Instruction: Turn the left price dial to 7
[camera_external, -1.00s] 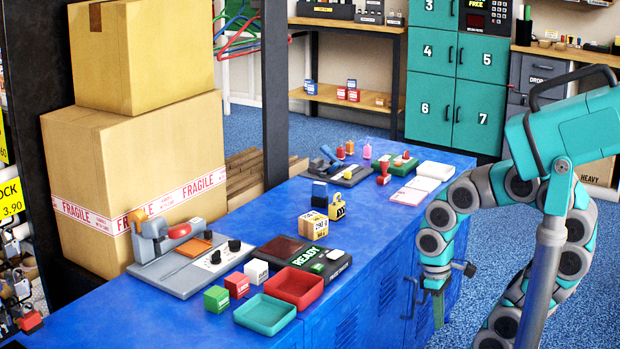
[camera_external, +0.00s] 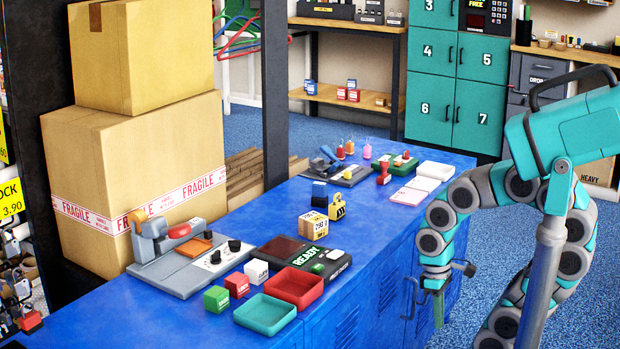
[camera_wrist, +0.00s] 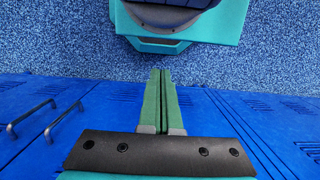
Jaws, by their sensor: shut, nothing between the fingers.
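A grey label machine (camera_external: 180,260) with a lever stands on the blue counter (camera_external: 225,325) at the left. Two black dials sit on its white plate: the left dial (camera_external: 215,257) and the right dial (camera_external: 234,246). Their settings are too small to read. My gripper (camera_external: 438,306) hangs beside the counter's right side, low and far from the dials. In the wrist view my gripper (camera_wrist: 161,80) has its green fingers together and empty, with blue cabinet fronts and carpet around it. The dials are not in the wrist view.
Green, red and white cubes (camera_external: 237,285) and red and teal trays (camera_external: 265,314) lie in front of the dials. A black READY unit (camera_external: 308,262) and a carton cube (camera_external: 313,225) stand farther right. Large boxes (camera_external: 135,180) rise behind the machine. Cabinet handles (camera_external: 409,298) stick out near my gripper.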

